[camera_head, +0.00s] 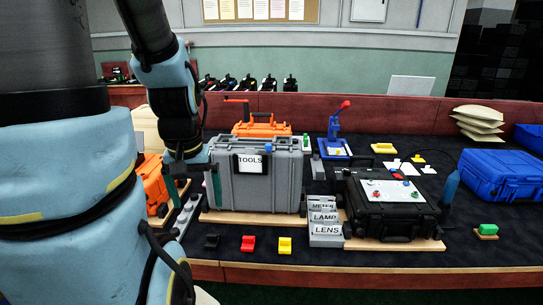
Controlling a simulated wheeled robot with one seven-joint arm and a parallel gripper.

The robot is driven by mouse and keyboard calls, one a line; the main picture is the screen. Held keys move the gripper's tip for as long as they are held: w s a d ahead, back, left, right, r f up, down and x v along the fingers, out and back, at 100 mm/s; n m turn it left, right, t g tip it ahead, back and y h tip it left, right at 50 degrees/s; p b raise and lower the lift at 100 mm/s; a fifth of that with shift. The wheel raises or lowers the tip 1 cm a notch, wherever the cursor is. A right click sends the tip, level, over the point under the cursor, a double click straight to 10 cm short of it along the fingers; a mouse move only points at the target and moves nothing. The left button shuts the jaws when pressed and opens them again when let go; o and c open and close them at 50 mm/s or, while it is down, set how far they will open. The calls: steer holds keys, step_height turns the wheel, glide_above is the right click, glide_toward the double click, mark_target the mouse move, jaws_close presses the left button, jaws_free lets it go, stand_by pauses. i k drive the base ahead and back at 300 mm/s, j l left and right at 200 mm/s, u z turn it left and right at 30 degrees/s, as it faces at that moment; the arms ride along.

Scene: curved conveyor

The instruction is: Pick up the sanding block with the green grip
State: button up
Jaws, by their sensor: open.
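The block with the green grip (487,229) sits on the dark table top at the far right, near the front, on a thin tan base. My gripper (194,184) hangs at the left beside the grey TOOLS case (268,190), its dark fingers spread apart with nothing seen between them. It is far to the left of the green-topped block. Whether it touches the grey case cannot be told.
A black case (390,225) with a white panel and a blue case (503,172) stand nearby. Small black (212,241), red (248,243) and yellow (285,245) blocks lie along the front. Grey label bins (325,229) stand mid-table. Dark surface around the green-topped block is clear.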

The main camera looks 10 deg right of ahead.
mark_target(484, 232)
steer(key=l+u, duration=0.1)
steer(key=l, duration=0.5)
steer(key=k+l+u, duration=0.15)
steer(key=l, duration=0.45)
steer(key=k+l+u, duration=0.1)
steer(key=l, duration=0.45)
steer(key=k+l+u, duration=0.15)
steer(key=l, duration=0.45)
steer(key=k+l+u, duration=0.1)
steer(key=l, duration=0.45)
steer(key=k+l+u, duration=0.15)
steer(key=k+l, duration=0.15)
steer(key=l, duration=0.2)
steer(key=k+l+u, duration=0.1)
steer(key=k+l, duration=0.15)
steer(key=l, duration=0.3)
steer(key=k+l+u, duration=0.1)
steer(key=l, duration=0.35)
steer(key=k+l, duration=0.05)
steer(key=k, duration=0.05)
